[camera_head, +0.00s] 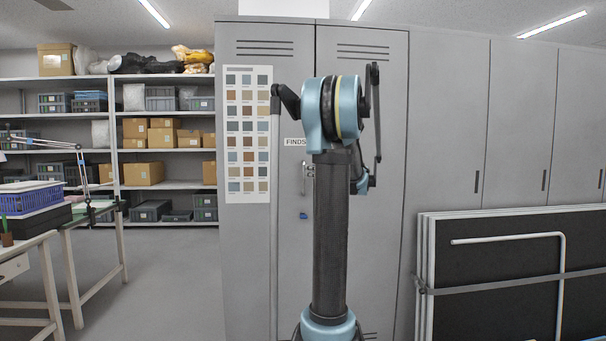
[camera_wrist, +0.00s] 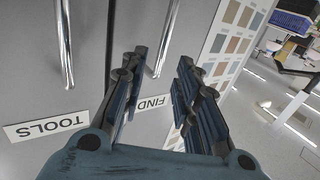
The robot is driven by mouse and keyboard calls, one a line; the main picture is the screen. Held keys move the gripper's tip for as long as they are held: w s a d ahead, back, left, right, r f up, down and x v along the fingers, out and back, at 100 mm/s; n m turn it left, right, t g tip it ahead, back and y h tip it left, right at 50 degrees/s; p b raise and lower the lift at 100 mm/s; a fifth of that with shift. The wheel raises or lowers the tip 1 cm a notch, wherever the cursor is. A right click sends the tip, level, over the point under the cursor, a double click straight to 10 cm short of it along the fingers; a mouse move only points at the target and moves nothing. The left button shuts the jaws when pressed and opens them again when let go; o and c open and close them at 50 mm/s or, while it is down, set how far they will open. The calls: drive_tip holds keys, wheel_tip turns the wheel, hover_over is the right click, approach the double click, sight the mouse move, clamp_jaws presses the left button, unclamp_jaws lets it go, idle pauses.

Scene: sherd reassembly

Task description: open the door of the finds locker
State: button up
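The grey finds locker (camera_head: 262,270) stands straight ahead with its doors closed. Its left door carries a FINDS label (camera_head: 294,142) and an upright metal handle (camera_head: 308,175). My arm covers part of the locker's middle, and my gripper is mostly hidden behind it in the head view. In the wrist view, which is upside down, my gripper (camera_wrist: 162,58) is open and empty. The FINDS handle (camera_wrist: 168,35) shows between and beyond its fingertips, apart from them. The FINDS label (camera_wrist: 153,103) shows between the fingers.
The neighbouring door has a TOOLS label (camera_wrist: 45,124) and its own handle (camera_wrist: 65,45). A colour chart (camera_head: 247,195) hangs on the left door. Framed boards (camera_head: 500,300) lean at the right. A table (camera_head: 85,215) stands left, with open floor between.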

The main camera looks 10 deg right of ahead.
drive_tip(key=x, duration=0.6)
drive_tip(key=shift+w, duration=0.3)
drive_tip(key=shift+a, duration=0.15)
clamp_jaws()
